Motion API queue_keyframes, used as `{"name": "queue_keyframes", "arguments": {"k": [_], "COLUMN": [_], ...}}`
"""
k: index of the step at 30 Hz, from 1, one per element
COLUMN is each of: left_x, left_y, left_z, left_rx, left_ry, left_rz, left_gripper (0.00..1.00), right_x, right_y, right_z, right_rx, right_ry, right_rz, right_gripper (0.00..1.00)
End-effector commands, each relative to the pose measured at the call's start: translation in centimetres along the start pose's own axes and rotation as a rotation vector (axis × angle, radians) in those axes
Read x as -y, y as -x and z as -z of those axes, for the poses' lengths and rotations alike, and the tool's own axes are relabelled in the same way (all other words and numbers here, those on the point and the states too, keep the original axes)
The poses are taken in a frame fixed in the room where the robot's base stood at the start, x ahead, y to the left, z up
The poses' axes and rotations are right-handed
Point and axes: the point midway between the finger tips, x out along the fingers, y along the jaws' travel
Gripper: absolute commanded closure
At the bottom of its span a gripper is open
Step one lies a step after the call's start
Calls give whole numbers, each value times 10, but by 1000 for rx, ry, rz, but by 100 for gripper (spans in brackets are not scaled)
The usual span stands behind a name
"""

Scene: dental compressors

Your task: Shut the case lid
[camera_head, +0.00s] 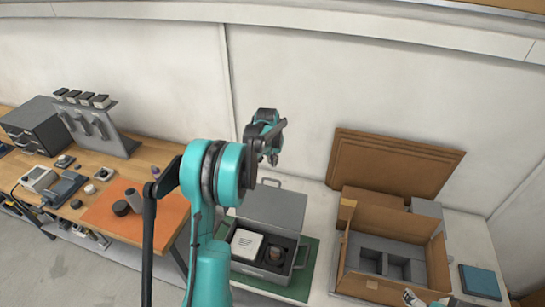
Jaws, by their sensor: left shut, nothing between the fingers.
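The grey case (262,270) stands on a green mat (300,285), its lid (275,207) raised and leaning back at the rear. Inside it are a white block (246,243) and a dark round part (275,253). My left arm crosses in front of the case's left side and hides part of it. My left gripper (270,158) is shut and empty, pointing down above and behind the raised lid in the picture, with no visible contact. A small piece that looks like my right gripper (412,298) shows at the bottom edge; its fingers cannot be made out.
An open cardboard box (350,283) with grey inserts stands right of the case, with brown boards (390,160) leaning behind it. A blue book-like item (480,282) lies further right. A wooden bench (150,158) with tools and an orange mat (160,215) is at left.

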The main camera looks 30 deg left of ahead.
Motion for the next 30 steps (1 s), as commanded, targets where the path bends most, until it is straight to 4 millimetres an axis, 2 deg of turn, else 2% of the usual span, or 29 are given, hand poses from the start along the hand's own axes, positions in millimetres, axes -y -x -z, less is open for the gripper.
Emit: {"name": "queue_keyframes", "arguments": {"k": [3, 6, 10, 15, 30], "left_x": [0, 0, 0, 0, 0], "left_y": [-26, -41, -31, -27, -26], "left_z": [0, -2, -23, -35, -39], "left_rx": [0, -1, 0, -1, -8], "left_ry": [0, 0, 0, 0, 0], "left_rz": [0, 0, 0, 0, 0], "left_gripper": [100, 100, 100, 100, 100], "right_x": [0, 0, 0, 0, 0], "right_y": [2, 3, 7, 9, 8], "right_z": [1, 2, 5, 6, 6], "right_rx": [0, 0, 0, 0, 0], "right_ry": [0, 0, 0, 0, 0], "right_rz": [0, 0, 0, 0, 0], "right_gripper": [18, 18, 18, 18, 18]}}
